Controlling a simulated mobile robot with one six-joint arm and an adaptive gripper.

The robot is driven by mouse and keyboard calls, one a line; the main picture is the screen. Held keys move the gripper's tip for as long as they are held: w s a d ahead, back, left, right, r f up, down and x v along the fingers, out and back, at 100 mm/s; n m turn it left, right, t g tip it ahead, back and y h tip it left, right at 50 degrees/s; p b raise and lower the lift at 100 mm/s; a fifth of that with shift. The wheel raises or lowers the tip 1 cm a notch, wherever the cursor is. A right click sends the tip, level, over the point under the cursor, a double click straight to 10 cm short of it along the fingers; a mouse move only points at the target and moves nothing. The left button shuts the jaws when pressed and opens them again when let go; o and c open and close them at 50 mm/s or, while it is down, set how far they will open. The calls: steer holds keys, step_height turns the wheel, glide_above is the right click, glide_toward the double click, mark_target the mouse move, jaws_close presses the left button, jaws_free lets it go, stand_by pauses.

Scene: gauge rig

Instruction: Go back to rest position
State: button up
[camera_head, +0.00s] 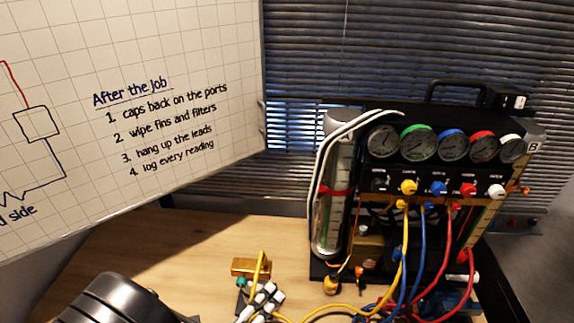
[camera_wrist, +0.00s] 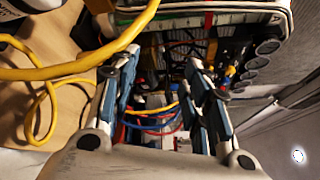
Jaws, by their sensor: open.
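My gripper (camera_wrist: 163,72) is open in the wrist view, with its two blue-padded fingers apart and nothing clearly held between them. Beyond the fingers is the gauge rig (camera_wrist: 222,20), with red, blue and yellow hoses seen through the gap. A thick yellow hose (camera_wrist: 60,72) crosses close to the left finger; I cannot tell whether it touches. In the head view the gauge rig (camera_head: 375,171) stands upright at the right of the table, with a row of dials on top. A pale and dark jointed piece at the bottom edge may be my gripper, partly cut off.
A brass block (camera_head: 250,267) with a yellow hose lies on the wooden table (camera_head: 205,240). Yellow, blue and red hoses (camera_head: 423,255) hang from the rig and tangle at its front. A whiteboard (camera_head: 190,60) fills the upper left; window blinds (camera_head: 400,40) are behind. The table's left-middle is clear.

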steer(key=s+d+r+m+g+b, duration=0.1)
steer(key=s+d+r+m+g, duration=0.25)
steer(key=d+m+g, duration=0.45)
steer(key=s+d+r+m+g+b, duration=0.2)
steer(key=d+r+m+g, duration=0.3)
steer(key=d+m, duration=0.75)
steer(key=s+r+m+t+y+b, duration=0.1)
steer(key=s+r+m+t+y, duration=0.1)
steer(key=m, duration=0.9)
steer(key=s+a+r+m+t+y+b, duration=0.1)
steer(key=s+r+m+t+y, duration=0.1)
steer(key=s+r+m+y, duration=0.2)
steer(key=m+y, duration=0.3)
steer(key=m, duration=0.4)
steer(key=shift+s+r+y, duration=0.2)
steer(key=shift+s+y, duration=0.1)
